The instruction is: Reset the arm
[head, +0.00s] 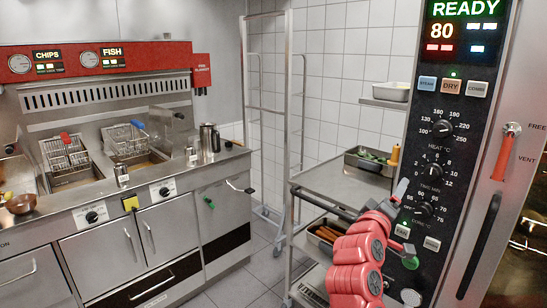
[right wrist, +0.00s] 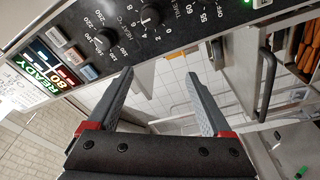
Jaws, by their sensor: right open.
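My right arm is red and comes up from the bottom in the head view. My right gripper (head: 401,190) is in front of the oven's black control panel (head: 446,130), near its lower dials. In the right wrist view my right gripper (right wrist: 158,75) is open, with two grey fingers apart and nothing between them. The panel (right wrist: 105,38) lies beyond the fingertips there, tilted. Whether a finger touches the panel cannot be told. My left gripper is not in view.
A steel cart (head: 340,178) with a tray of green items (head: 372,161) stands left of the oven. The oven's door handle (head: 480,245) is at the right. Fryers with baskets (head: 64,152) line the left wall. Tiled floor (head: 240,285) is clear between.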

